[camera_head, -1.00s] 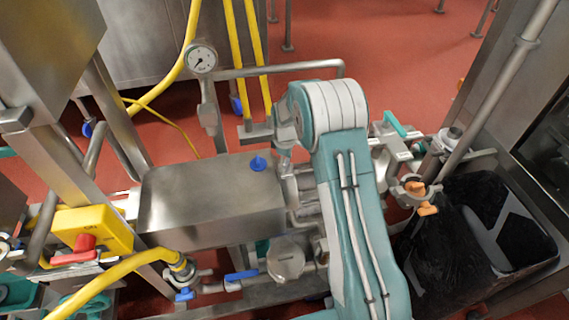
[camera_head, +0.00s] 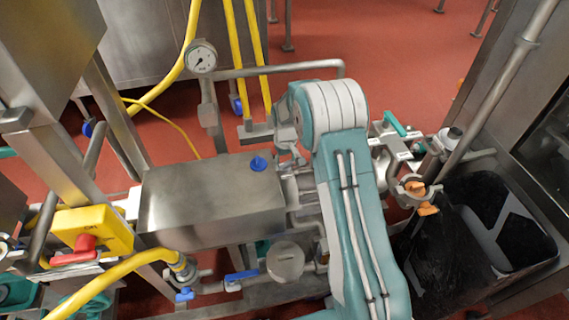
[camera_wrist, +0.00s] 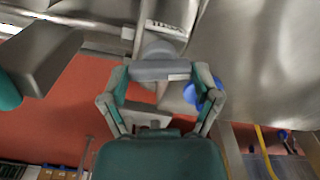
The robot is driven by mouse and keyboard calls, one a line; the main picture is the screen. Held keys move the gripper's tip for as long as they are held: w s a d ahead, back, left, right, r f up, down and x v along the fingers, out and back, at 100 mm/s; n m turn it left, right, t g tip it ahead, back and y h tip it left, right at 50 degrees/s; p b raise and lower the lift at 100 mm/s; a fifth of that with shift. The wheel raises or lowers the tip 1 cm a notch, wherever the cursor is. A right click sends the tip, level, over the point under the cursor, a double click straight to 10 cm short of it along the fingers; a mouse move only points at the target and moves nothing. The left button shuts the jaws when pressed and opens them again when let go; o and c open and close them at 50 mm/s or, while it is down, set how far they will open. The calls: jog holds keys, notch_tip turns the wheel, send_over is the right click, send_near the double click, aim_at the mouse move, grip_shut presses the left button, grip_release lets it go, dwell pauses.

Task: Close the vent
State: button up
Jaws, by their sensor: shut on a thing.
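My gripper (camera_wrist: 160,88) shows in the wrist view with its two fingers apart, one at each end of a grey bar (camera_wrist: 160,70). The gripper is shut on this bar. A rounded grey part sits just beyond the bar. I cannot tell which part of the machine the bar is, or pick out the vent for certain. A blue rounded part (camera_wrist: 190,93) shows behind the right finger.
A steel box (camera_head: 212,205) with a blue knob (camera_head: 258,164) stands left of my arm. A pressure gauge (camera_head: 202,57) and yellow hoses (camera_head: 258,50) are behind it. A teal lever (camera_head: 395,123) and a black bin (camera_head: 520,205) are to the right. Red floor (camera_head: 400,50) is open at the back.

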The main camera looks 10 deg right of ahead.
jog(key=shift+m, duration=1.9)
jog(key=o, duration=0.9)
jog(key=shift+w+f, duration=0.1)
jog(key=shift+c, duration=0.2)
jog(key=shift+r, duration=0.2)
jog(key=shift+r, duration=2.4)
notch_tip(320, 180, up, 12)
